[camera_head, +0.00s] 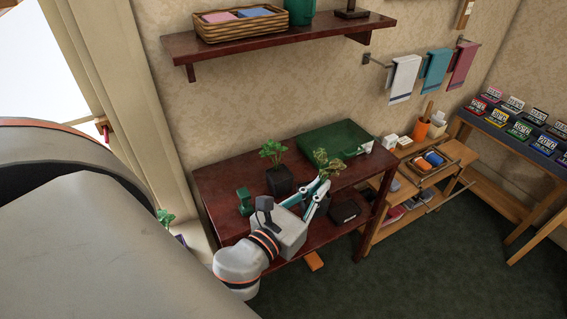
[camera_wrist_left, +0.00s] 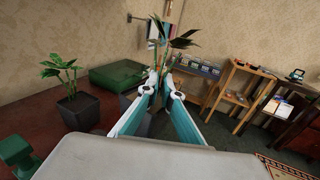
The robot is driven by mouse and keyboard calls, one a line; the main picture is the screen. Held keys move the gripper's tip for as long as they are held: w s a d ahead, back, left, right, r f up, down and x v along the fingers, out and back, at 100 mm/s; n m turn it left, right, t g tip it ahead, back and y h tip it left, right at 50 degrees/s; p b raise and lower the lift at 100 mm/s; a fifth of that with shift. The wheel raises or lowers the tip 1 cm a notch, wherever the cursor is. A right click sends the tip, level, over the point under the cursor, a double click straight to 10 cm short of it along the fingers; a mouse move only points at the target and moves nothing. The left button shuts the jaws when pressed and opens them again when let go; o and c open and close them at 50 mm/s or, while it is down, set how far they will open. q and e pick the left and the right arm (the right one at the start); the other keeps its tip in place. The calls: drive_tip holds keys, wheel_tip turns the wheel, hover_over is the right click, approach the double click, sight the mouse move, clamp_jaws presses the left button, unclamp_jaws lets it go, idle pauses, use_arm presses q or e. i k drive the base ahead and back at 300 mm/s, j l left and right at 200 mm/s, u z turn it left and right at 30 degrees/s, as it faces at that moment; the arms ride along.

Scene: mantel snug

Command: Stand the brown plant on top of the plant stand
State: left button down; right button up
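The brown plant (camera_head: 326,163), with brownish-green leaves in a dark pot, stands on the dark red table near its front. It also shows straight ahead in the left wrist view (camera_wrist_left: 165,47). My left gripper (camera_head: 323,184) reaches in from the front left, its fingertips (camera_wrist_left: 163,92) apart at the plant's lower stems. I cannot tell whether they touch it, and the fingers partly hide the pot. A second, greener plant (camera_head: 279,176) in a dark square pot stands to the left, also in the left wrist view (camera_wrist_left: 75,102). I cannot make out the plant stand for certain. My right gripper is not in view.
A wall shelf (camera_head: 275,38) hangs above. A wooden rack (camera_head: 402,192) stands right.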

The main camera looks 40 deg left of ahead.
sight(219, 176)
drive_tip(key=k+j, duration=0.2)
drive_tip(key=j, duration=0.15)
drive_tip(key=k+j, duration=0.15)
drive_tip(key=j, duration=0.2)
drive_tip(key=k+j, duration=0.2)
drive_tip(key=j, duration=0.15)
